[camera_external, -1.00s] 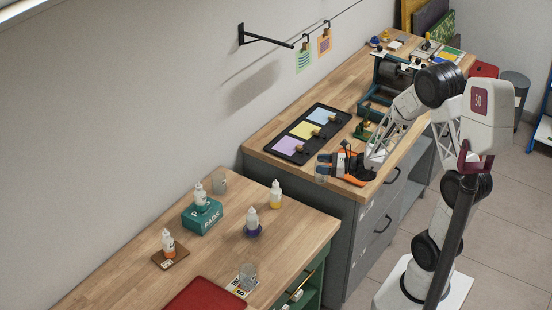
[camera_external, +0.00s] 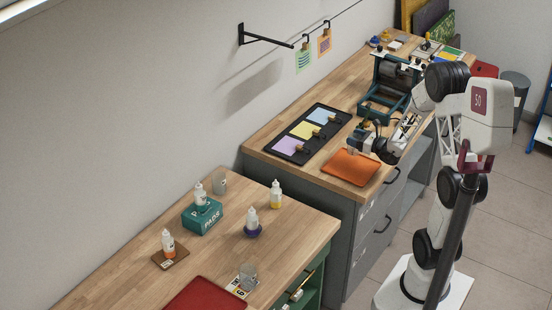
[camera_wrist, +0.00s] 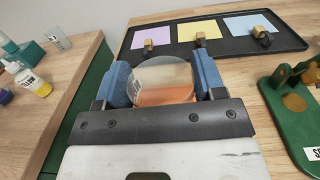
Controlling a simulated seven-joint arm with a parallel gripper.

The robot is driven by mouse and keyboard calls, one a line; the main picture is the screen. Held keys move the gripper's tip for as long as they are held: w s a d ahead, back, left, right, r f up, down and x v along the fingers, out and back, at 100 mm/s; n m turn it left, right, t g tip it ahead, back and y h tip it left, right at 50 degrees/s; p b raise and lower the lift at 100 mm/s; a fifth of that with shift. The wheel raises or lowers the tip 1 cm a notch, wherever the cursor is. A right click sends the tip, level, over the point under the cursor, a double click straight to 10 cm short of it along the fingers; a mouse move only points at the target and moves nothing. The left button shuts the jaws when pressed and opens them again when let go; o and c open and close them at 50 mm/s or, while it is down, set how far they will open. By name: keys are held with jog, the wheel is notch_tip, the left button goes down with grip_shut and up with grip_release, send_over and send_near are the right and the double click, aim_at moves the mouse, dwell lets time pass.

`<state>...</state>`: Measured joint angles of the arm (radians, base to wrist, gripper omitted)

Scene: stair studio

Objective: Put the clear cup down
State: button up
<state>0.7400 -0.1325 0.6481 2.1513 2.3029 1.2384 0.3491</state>
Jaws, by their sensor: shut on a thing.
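My gripper (camera_wrist: 162,85) has its blue fingers shut on a clear cup (camera_wrist: 160,75) in the wrist view. Orange shows through the cup's lower part. In the outside view my gripper (camera_external: 374,148) is over the far bench, at the right side of an orange tray (camera_external: 348,168). The cup is too small to make out there. I cannot tell whether its base touches anything.
A black tray (camera_external: 287,153) with coloured cards lies left of the orange tray. A green frame (camera_external: 371,108) stands behind my gripper. The near bench holds bottles, a teal box (camera_external: 203,217), a red tray (camera_external: 205,294) and other clear cups (camera_external: 248,272).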

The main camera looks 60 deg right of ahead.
jog(key=shift+s+d+h, duration=0.15)
jog(key=shift+s+d, duration=0.05)
jog(key=shift+d, duration=0.3)
jog(key=shift+s+d+h, duration=0.15)
jog(key=shift+d, duration=0.35)
jog(key=w+d, duration=0.2)
jog(key=w, duration=0.2)
jog(key=w+d+f, duration=0.1)
jog(key=w+d, duration=0.2)
jog(key=w, duration=0.2)
jog(key=w+d, duration=0.3)
jog(key=w, duration=0.1)
jog(key=shift+w+d+f, duration=0.2)
jog(key=shift+w, duration=0.15)
jog(key=shift+f, duration=1.8)
jog(key=shift+f, duration=0.15)
jog(key=o, duration=0.9)
